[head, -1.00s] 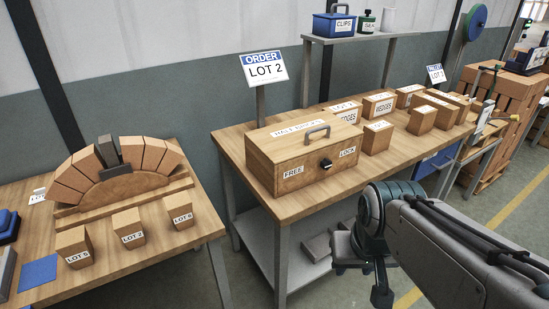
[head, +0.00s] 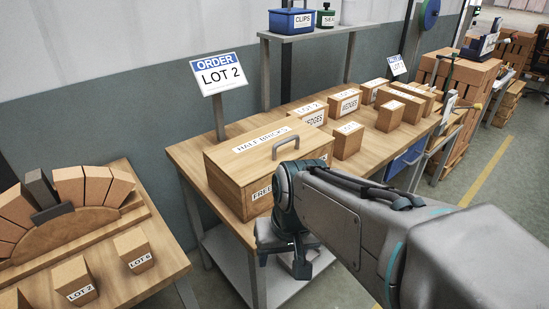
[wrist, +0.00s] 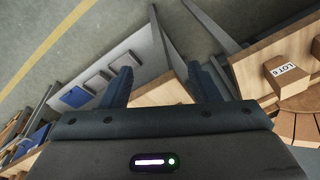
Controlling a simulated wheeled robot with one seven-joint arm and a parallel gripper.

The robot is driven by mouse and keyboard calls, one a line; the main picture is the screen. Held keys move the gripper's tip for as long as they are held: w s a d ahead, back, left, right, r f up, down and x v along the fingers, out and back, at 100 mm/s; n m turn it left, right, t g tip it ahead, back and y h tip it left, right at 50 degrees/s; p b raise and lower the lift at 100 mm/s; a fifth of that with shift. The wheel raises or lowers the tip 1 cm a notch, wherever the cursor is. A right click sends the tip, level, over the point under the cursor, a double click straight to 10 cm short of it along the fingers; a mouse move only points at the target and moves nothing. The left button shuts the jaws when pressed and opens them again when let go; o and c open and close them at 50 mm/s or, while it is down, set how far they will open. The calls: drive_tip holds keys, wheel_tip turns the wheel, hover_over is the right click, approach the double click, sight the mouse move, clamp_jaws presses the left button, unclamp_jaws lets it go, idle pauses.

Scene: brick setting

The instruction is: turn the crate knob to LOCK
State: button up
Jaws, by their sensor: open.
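The wooden crate (head: 232,181), labelled HALF BRICKS with a grey handle (head: 298,141) on its lid, stands on the middle table. Its FREE label (head: 262,193) shows in part on the front face.
Several wedge boxes (head: 348,140) stand behind and right of the crate. An ORDER LOT 2 sign (head: 219,76) rises behind it. A left table (head: 160,260) holds a brick arch (head: 80,190) and lot bricks. A lower shelf (head: 222,253) lies under the middle table.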

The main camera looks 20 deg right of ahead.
drive_tip(key=w+d+f+m+t+y+b, duration=0.3)
drive_tip(key=w+f+m+y, duration=0.35)
drive_tip(key=m+y, duration=0.6)
drive_tip(key=w+d+m+t+h+b, duration=0.2)
drive_tip(key=w+d+m+t+h, duration=0.15)
drive_tip(key=d+m+t, duration=0.4)
drive_tip(key=w+d+m+t+h+b, duration=0.25)
drive_tip(key=d+m+t+h, duration=0.2)
drive_tip(key=d+m, duration=0.45)
drive_tip(key=shift+n+y, duration=0.45)
drive_tip(key=shift+n, duration=0.05)
drive_tip(key=x, duration=0.4)
drive_tip(key=p+x, duration=0.1)
drive_tip(key=x, duration=0.4)
drive_tip(key=d+x, duration=0.1)
drive_tip(key=x, duration=0.3)
drive_tip(key=shift+w+f+p, duration=0.2)
drive_tip(key=shift+w+p, duration=0.15)
drive_tip(key=c, duration=1)
